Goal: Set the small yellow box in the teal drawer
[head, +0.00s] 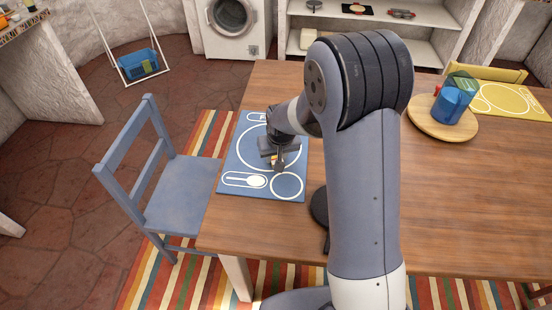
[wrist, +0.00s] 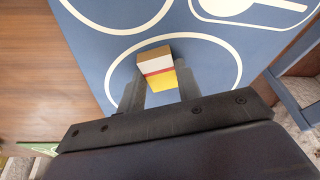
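The small yellow box (wrist: 157,71), with white, red and yellow bands, is between the two fingers of my gripper (wrist: 160,88) in the wrist view. It fills the gap and the fingers appear shut on it. Behind it is the blue placemat (wrist: 92,48) with white outlines. I cannot tell whether the box touches the mat or is held just above it. In the head view my gripper (head: 277,163) points down over the mat (head: 232,166), with a small yellow spot of the box (head: 273,159) showing. I see no teal drawer in either view.
A blue chair (head: 180,190) stands at the table's left edge. The table's right front is clear.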

